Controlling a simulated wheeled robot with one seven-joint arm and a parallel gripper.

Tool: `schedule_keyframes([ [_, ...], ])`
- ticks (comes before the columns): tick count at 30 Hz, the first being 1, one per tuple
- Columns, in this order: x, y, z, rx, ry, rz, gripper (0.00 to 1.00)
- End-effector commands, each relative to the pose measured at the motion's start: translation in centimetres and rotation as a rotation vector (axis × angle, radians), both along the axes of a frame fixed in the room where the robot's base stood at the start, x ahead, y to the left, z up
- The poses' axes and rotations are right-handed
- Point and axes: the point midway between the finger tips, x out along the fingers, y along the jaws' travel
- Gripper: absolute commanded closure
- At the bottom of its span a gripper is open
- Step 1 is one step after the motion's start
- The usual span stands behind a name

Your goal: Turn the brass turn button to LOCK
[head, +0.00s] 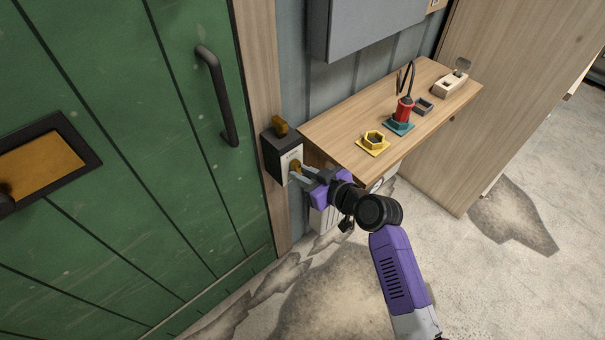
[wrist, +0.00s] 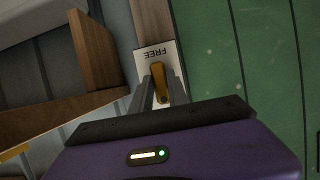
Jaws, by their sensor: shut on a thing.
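The brass turn button (head: 294,168) sits on a pale plate on the front of a dark box (head: 277,155) beside the green door. In the wrist view the brass turn button (wrist: 159,80) stands between my fingers, roughly in line with them. The plate (wrist: 144,60) shows the word FREE, upside down in that view. I cannot see the word LOCK. My gripper (head: 300,172) is shut on the turn button, and its fingers (wrist: 159,92) hide part of the plate.
A wooden shelf (head: 340,128) juts out just right of the box, close to my gripper. It bears a yellow hex piece (head: 373,142), a red tool (head: 404,108) and a wooden plane (head: 451,84). The green door (head: 180,200) has a dark handle (head: 217,95). The floor below is open.

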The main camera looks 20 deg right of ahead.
Motion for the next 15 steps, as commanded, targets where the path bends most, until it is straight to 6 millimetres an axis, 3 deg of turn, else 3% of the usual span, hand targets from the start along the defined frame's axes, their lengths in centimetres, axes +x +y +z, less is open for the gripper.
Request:
schedule_keyframes([
  [5,-0.08,0.0,-0.27,0.001,0.006,0.0,1.0],
  [6,-0.08,0.0,-0.27,0.001,0.006,0.0,0.78],
  [9,-0.06,0.0,-0.25,0.002,0.005,0.0,0.59],
  [15,-0.04,0.01,-0.13,0.0,0.002,0.0,0.58],
])
